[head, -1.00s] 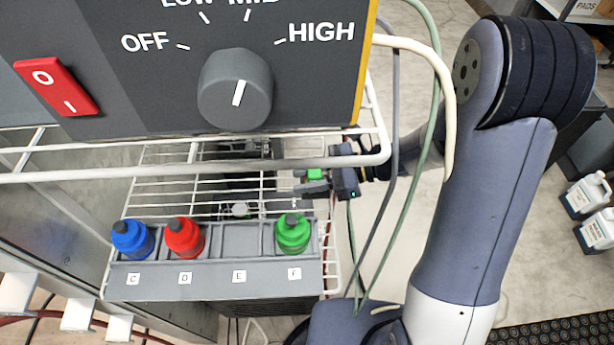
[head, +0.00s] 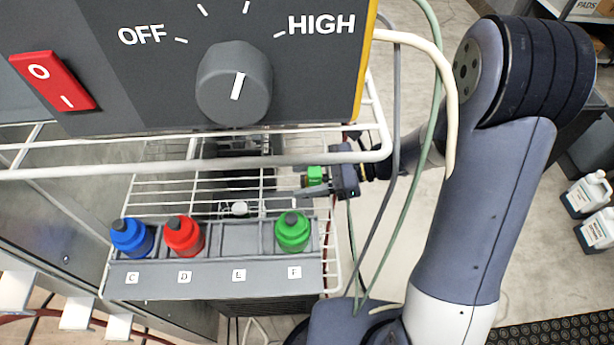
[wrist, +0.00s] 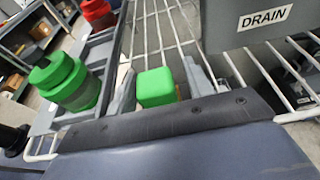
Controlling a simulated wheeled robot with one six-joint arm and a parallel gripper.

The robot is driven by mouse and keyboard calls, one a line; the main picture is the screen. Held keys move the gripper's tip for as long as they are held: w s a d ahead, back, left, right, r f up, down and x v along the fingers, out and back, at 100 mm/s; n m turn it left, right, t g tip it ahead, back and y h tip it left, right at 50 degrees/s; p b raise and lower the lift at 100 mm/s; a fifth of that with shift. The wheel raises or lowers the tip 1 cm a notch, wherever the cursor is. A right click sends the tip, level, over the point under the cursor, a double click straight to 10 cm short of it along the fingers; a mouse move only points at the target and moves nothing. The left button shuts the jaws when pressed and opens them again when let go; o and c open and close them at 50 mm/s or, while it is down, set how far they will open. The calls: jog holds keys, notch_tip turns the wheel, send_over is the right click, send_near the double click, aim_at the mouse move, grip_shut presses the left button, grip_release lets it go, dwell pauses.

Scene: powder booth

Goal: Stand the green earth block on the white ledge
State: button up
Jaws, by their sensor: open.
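A small green block (head: 315,174) sits at the right side of the white wire rack (head: 160,190). In the wrist view the green block (wrist: 155,88) lies between the two grey fingers of my gripper (wrist: 161,84). The fingers are open, one on each side of the block, with a gap visible on the right. In the head view my gripper (head: 312,183) reaches in from the right, under the rack's upper bar. What the block rests on is hidden. I cannot make out a separate white ledge.
A grey tray (head: 210,278) in front holds blue (head: 131,239), red (head: 183,236) and green (head: 292,232) bottles; slot E is empty. The control panel (head: 150,85) overhangs the rack. Hoses (head: 412,190) hang beside my arm. A grey DRAIN box (wrist: 270,60) stands close by.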

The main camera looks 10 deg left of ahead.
jog(key=v, duration=0.6)
jog(key=w+b+v, duration=0.1)
jog(key=v, duration=0.3)
jog(key=shift+d+f, duration=0.1)
jog(key=shift+f, duration=0.15)
jog(key=shift+o, duration=0.8)
jog(key=shift+w+d+b, duration=0.1)
jog(key=shift+d+b, duration=0.2)
jog(key=shift+b, duration=0.05)
jog(key=b+x, duration=0.1)
jog(key=x, duration=0.1)
jog(key=b+x, duration=0.1)
jog(key=x, duration=0.2)
jog(key=s+b+x, duration=0.1)
jog(key=x, duration=0.2)
jog(key=shift+d+f, duration=0.1)
jog(key=shift+d, duration=0.05)
jog(key=c, duration=1.2)
